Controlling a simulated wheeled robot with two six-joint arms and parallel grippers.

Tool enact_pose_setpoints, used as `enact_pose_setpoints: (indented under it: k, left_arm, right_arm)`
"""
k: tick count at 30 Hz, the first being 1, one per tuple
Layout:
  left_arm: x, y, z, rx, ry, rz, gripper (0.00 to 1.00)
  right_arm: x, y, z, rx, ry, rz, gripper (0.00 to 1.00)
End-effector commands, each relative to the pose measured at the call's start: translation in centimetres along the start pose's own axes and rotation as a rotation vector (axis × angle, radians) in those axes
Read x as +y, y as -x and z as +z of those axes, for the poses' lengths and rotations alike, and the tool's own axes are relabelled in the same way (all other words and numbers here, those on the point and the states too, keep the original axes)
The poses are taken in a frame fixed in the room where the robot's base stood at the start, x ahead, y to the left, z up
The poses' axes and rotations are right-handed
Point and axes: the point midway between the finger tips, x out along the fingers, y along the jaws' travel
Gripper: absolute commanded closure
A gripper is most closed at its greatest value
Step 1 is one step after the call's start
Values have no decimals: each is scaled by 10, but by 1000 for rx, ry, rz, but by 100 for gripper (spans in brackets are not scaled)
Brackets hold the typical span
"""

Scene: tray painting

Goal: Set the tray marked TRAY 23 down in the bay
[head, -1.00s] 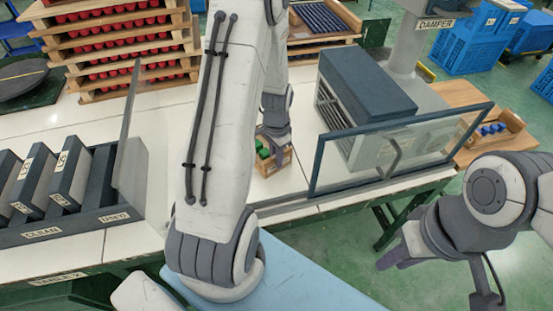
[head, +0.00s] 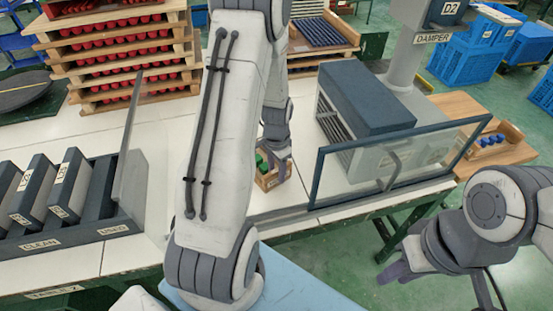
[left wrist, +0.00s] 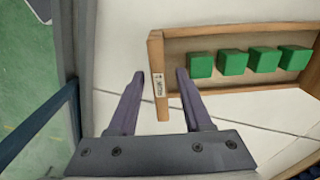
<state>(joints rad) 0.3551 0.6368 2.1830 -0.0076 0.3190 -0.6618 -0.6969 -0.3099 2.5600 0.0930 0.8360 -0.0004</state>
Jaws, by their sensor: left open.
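A small wooden tray (head: 270,181) with green blocks stands on the white table, partly hidden by my left arm in the head view. In the left wrist view the tray (left wrist: 158,100) shows its near end wall with a small label, too small to read. My left gripper (head: 277,152) is at this tray. In the wrist view the left gripper (left wrist: 160,74) is open, its fingers on either side of the labelled end wall, not closed on it. My right gripper (head: 398,268) hangs apart at the lower right; its opening is unclear. I cannot tell which place is the bay.
A glass-fronted frame (head: 313,172) and a dark-topped machine (head: 365,92) stand right of the tray. Another wooden tray with blue pieces (head: 492,140) is on the wooden table at right. A rack marked CLEAN and USED (head: 75,240) is at left. Crates of red parts stack behind.

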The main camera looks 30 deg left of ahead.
Motion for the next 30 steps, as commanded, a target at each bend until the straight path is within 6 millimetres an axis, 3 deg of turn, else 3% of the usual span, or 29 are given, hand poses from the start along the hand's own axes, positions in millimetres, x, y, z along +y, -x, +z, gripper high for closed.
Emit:
enact_pose_setpoints:
  k: [9,15,21,30]
  left_arm:
    - [-1,67,-1,5,0,-4,50]
    - [0,99,0,2,0,-2,50]
    - [0,112,0,0,0,0,50]
    - [0,113,0,-1,0,1,50]
  right_arm:
    - [0,0,0,0,0,0,70]
    - [0,1,0,0,0,0,70]
    - [0,1,0,0,0,0,70]
    - [0,1,0,0,0,0,70]
